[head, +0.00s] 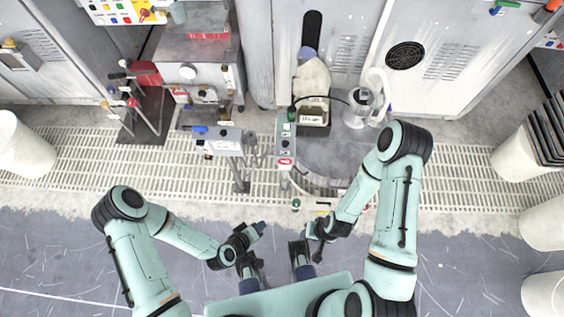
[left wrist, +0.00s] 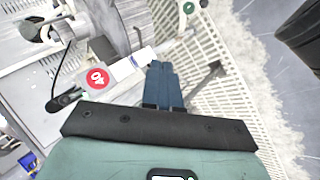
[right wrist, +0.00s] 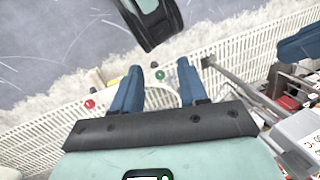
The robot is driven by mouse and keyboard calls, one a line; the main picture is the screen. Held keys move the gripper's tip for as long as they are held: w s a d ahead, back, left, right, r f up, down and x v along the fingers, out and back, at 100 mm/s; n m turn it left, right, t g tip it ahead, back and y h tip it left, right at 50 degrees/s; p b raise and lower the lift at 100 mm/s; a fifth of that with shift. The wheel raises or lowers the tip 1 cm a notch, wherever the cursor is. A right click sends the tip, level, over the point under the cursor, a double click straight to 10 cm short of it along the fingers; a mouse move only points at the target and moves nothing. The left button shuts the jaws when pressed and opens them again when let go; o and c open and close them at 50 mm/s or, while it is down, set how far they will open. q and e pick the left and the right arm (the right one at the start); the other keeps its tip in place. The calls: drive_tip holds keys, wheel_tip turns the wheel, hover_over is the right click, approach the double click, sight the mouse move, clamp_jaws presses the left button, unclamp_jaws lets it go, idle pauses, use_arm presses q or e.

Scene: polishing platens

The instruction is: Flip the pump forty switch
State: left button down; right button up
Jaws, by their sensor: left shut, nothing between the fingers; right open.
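A red round label marked 40 (left wrist: 97,78) shows in the left wrist view, left of my left fingers. In the head view a narrow grey control panel (head: 286,142) stands at the middle, with small controls and a red label near its lower end. I cannot make out the switch lever or its position. My left gripper (head: 260,228) is in front of the panel, below and left of it in the head view. Its blue fingers (left wrist: 163,84) are together, empty and apart from the label. My right gripper (right wrist: 161,74) is open with nothing between its fingers.
A grey box on a post (head: 224,142) stands left of the panel. A clear jug (head: 358,108) and a labelled bin (head: 314,115) are behind it. White slatted grating (head: 90,165) runs across the floor. Open grey floor (head: 50,240) lies at the left front.

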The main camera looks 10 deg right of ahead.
sight(285, 144)
use_arm(q)
drive_tip(key=w+d+r+n+t+h+b, duration=0.3)
drive_tip(key=w+d+n+t+b, duration=0.3)
drive_tip(key=t, duration=0.7)
drive_tip(key=w+r+n+b, duration=0.1)
drive_tip(key=w+n+b, duration=0.1)
drive_tip(key=b, duration=0.2)
drive_tip(key=shift+w+d+t, duration=0.3)
drive_tip(key=shift+w+d, duration=0.05)
drive_tip(key=shift+w, duration=0.05)
use_arm(e)
drive_tip(key=w+d+f+t, duration=0.1)
drive_tip(key=w+f, duration=0.3)
drive_tip(key=f, duration=0.2)
drive_tip(key=w+d+f+t+h, duration=0.1)
drive_tip(key=w+d+f, duration=0.1)
drive_tip(key=f, duration=0.4)
drive_tip(key=shift+w+d+f+m+t, duration=0.2)
drive_tip(key=shift+w+m+t, duration=0.1)
drive_tip(key=shift+w, duration=0.6)
use_arm(q)
drive_tip(key=shift+r, duration=0.15)
drive_tip(key=b+x, duration=0.2)
drive_tip(key=x, duration=1.2)
use_arm(e)
drive_tip(key=shift+g, duration=0.7)
drive_tip(key=s+f, duration=0.3)
drive_tip(key=shift+s+d+f, duration=0.3)
drive_tip(key=shift+s+d, duration=0.05)
